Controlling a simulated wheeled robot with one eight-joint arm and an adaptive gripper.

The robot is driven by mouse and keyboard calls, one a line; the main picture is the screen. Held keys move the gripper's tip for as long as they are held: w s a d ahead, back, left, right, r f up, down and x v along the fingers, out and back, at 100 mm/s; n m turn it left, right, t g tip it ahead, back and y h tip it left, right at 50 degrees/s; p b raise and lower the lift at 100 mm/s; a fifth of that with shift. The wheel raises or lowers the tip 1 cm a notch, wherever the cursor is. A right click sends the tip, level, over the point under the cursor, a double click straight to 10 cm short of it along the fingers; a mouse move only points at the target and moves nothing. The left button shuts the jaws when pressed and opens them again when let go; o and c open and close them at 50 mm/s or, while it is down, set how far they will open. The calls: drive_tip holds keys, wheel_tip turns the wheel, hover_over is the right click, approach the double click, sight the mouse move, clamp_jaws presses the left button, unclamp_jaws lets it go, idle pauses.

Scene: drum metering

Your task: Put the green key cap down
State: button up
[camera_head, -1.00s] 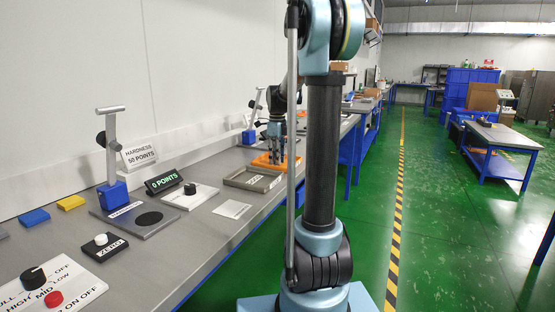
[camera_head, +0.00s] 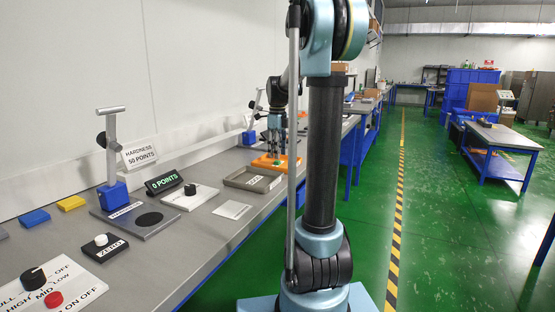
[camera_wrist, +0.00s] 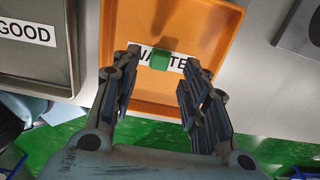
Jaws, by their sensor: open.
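The green key cap (camera_wrist: 160,61) lies in the orange tray (camera_wrist: 230,22), on its white WASTE label (camera_wrist: 178,63). It also shows as a small green spot in the head view (camera_head: 277,163), on the orange tray. My gripper (camera_head: 277,152) is above the tray. In the wrist view, its fingers are spread wide on both sides of the cap, with clear gaps and nothing held. Part of the label is hidden behind the cap and fingers.
A grey tray labelled GOOD (camera_wrist: 42,58) stands left of the orange one in the wrist view. In the head view, the grey bench (camera_head: 215,262) carries a hardness stand (camera_head: 112,160), a points display (camera_head: 164,181) and knob panels nearer me.

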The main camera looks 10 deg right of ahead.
sight(277, 161)
wheel_tip(277, 161, up, 9)
idle(0.3)
drive_tip(key=shift+f, duration=0.1)
